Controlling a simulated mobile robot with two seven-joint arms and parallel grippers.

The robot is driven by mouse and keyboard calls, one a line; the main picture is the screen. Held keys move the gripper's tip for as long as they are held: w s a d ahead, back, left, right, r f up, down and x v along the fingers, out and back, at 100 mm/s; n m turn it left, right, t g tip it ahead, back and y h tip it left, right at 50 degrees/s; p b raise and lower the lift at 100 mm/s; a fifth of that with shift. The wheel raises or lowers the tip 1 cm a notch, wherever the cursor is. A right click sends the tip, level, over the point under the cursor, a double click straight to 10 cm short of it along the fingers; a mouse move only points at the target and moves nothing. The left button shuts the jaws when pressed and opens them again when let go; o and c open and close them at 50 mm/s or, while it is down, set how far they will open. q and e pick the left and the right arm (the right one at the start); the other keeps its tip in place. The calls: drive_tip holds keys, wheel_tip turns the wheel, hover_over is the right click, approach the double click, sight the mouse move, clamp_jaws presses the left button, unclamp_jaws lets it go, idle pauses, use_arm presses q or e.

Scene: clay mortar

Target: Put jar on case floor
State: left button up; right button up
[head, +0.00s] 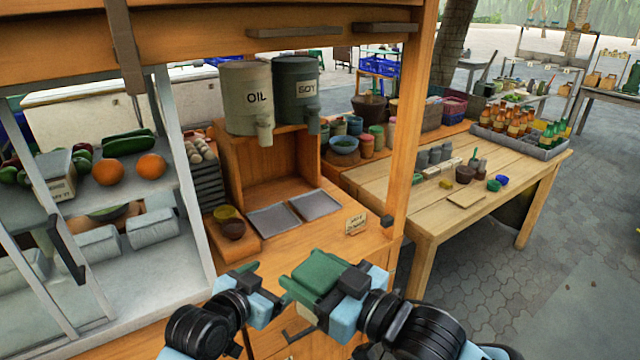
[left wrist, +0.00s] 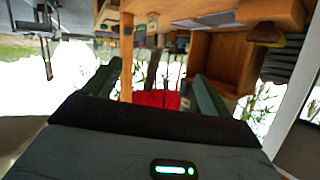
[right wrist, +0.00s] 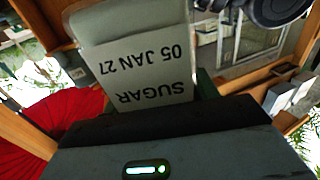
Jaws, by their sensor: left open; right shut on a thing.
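My right gripper (head: 335,282) is shut on a grey-green jar (right wrist: 140,60), held in the air in front of the counter. The jar's label reads SUGAR 05 JAN 27 and appears upside down in the right wrist view. In the head view the jar shows as a green block (head: 316,270). My left gripper (head: 280,298) is open and empty, just left of the jar. The glass-fronted case stands at the left. Its floor (head: 110,285) carries white rounded packs (head: 155,228), under a shelf (head: 120,180) with oranges and green vegetables.
A white-framed door with a dark handle (head: 66,250) crosses the case front. OIL (head: 245,97) and SOY (head: 298,92) dispensers stand on a wooden stand. Bowls (head: 230,222) and two grey trays (head: 315,204) sit on the counter. A wooden table (head: 420,205) is at the right.

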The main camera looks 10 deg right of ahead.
use_arm(q)
drive_tip(key=w+d+r+m+g+h, duration=0.1)
drive_tip(key=d+r+m, duration=0.25)
drive_tip(key=r, duration=0.35)
drive_tip(key=w+d+r+m+g+h, duration=0.1)
drive_tip(key=w+d+r+m, duration=0.1)
drive_tip(key=d+r, duration=0.35)
drive_tip(key=s+d+r+m+g, duration=0.4)
drive_tip(key=r+m, duration=0.1)
drive_tip(key=r, duration=0.1)
drive_tip(key=m+g+y, duration=0.5)
drive_tip(key=m+y, duration=0.4)
drive_tip(key=y, duration=0.1)
approach(320, 269)
drive_tip(key=shift+n, duration=0.25)
wheel_tip(320, 269, down, 8)
drive_tip(key=shift+w+d+r, duration=0.1)
drive_tip(key=shift+w+d, duration=0.05)
drive_tip(key=c, duration=1.1)
drive_tip(key=shift+c, duration=0.6)
use_arm(e)
drive_tip(key=o, duration=1.2)
